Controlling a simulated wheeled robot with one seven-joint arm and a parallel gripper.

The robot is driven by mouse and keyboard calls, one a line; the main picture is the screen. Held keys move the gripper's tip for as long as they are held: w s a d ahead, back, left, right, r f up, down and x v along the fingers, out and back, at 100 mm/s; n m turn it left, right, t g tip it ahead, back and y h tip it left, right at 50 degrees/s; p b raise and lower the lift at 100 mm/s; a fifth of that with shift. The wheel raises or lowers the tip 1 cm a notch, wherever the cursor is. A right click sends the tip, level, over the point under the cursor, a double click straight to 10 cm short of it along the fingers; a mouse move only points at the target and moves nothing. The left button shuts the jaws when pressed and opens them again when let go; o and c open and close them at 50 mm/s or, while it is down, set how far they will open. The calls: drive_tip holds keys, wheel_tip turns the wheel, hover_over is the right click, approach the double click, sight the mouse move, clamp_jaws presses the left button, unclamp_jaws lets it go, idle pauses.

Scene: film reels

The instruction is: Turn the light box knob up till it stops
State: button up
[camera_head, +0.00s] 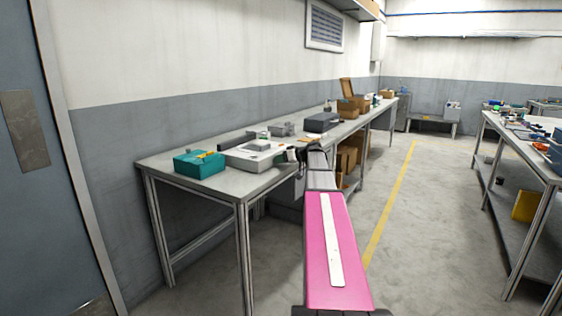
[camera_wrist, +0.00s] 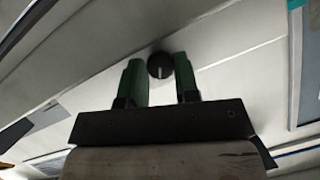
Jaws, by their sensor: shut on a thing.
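The light box (camera_head: 250,157) is a pale, low box on the left workbench in the head view. In the head view my gripper (camera_head: 291,155) is small at the right end of the light box, and the knob cannot be made out there.
The workbench (camera_head: 225,186) also holds a teal case (camera_head: 199,164) left of the light box. A dark grey device (camera_head: 321,122) and cardboard boxes (camera_head: 348,104) stand farther along it. The floor (camera_head: 420,220) to the right is clear up to a second bench (camera_head: 530,165).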

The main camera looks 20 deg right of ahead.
drive_tip(key=o, duration=0.9)
drive_tip(key=shift+o, duration=0.2)
drive_tip(key=v, duration=1)
drive_tip(key=shift+s+d+r, duration=0.2)
drive_tip(key=shift+s+d, duration=0.05)
